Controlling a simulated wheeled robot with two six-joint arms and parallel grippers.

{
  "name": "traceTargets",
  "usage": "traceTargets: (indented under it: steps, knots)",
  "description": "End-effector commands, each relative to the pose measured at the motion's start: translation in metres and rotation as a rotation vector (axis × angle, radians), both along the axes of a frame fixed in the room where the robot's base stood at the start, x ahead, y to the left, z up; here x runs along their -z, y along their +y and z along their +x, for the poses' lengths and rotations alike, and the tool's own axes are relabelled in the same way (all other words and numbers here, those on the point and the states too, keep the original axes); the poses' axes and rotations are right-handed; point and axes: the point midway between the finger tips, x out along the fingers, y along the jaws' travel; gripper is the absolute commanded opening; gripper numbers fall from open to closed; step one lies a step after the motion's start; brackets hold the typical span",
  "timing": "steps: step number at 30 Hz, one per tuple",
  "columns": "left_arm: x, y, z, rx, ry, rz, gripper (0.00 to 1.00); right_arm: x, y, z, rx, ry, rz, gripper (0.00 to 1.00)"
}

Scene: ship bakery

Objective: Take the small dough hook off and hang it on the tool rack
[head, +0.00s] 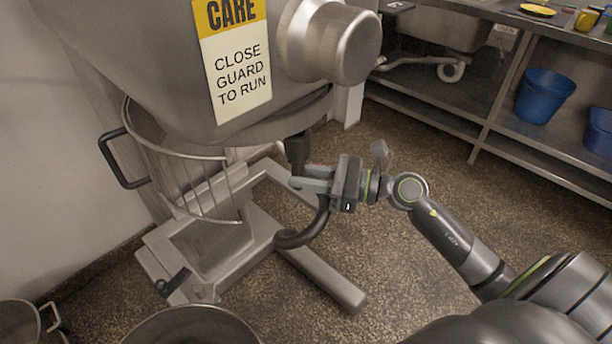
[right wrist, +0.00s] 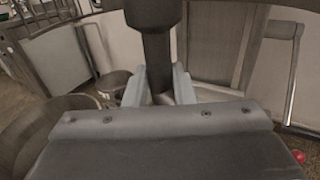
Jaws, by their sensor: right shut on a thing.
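The dough hook (head: 318,222) is dark grey and hangs below the mixer head (head: 200,90), its curved end low and to the left. Its upper shank meets the mixer's drive shaft (head: 297,148); I cannot tell whether it is still locked there. My right gripper (head: 305,184) comes in from the right and is shut on the hook's shank. In the right wrist view the shank (right wrist: 157,62) stands upright between the two pale fingers (right wrist: 158,90). The tool rack is not in view. My left gripper is not in view.
The wire guard (head: 185,180) is swung to the left. The mixer's base legs (head: 320,270) spread below the hook. A metal bowl (head: 190,312) stands at the bottom edge, and a pot (head: 30,322) at bottom left. A steel shelf unit with a blue bucket (head: 543,95) stands at right.

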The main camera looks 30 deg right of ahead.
Motion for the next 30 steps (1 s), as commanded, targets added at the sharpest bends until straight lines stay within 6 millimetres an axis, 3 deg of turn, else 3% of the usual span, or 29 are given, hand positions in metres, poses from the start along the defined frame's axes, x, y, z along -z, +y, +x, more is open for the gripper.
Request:
traceTargets:
  steps: [15,30]
  knots:
    - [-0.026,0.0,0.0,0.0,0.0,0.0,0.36,-0.032,0.001,0.0,-0.001,-0.004,0.002,0.0]
    - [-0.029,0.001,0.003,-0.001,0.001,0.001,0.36,-0.033,0.001,0.0,-0.001,-0.003,0.002,0.0]
